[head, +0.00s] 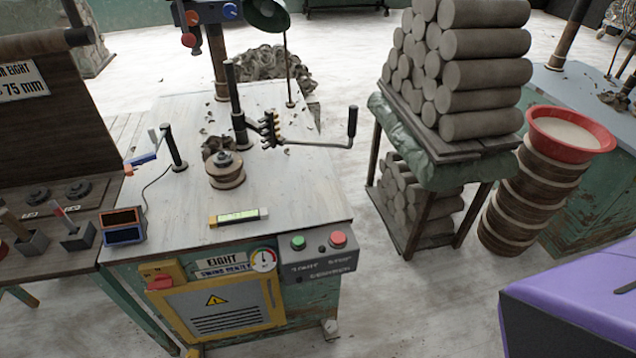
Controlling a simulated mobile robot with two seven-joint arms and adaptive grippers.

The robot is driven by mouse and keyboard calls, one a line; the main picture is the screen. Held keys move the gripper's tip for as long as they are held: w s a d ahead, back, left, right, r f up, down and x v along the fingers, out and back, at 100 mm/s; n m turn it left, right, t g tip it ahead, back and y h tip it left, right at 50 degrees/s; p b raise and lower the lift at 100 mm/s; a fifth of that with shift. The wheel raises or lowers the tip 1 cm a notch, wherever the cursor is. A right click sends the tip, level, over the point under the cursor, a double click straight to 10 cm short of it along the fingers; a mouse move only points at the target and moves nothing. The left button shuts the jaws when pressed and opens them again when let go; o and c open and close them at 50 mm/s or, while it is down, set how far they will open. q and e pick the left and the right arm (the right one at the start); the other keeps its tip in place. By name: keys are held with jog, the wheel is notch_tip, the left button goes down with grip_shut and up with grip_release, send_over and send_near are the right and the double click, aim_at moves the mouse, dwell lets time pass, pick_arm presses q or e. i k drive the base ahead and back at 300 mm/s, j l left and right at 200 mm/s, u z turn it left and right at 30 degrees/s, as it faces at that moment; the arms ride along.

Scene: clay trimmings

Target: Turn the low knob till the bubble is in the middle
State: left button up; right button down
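A small spirit level (238,217) with a yellow-green vial lies on the front of the grey worktable (300,195). The bubble is too small to make out, so I cannot tell where it sits. A small pale knob or foot (330,327) shows low at the table's front right corner, near the floor. Another low fitting (193,351) is partly cut off at the bottom edge, under the front left corner. I cannot tell which of these is the low knob. Neither of my grippers is in view.
The worktable carries a round wheel head (226,170), a crank arm (325,143) and clay scraps. A control box (318,262) with green and red buttons sits on its front. A rack of clay logs (455,150) stands right.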

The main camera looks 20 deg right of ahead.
aim_at(331, 326)
jog(key=k+z, duration=0.25)
jog(key=z, duration=0.15)
jog(key=k+z, duration=0.25)
jog(key=z, duration=0.15)
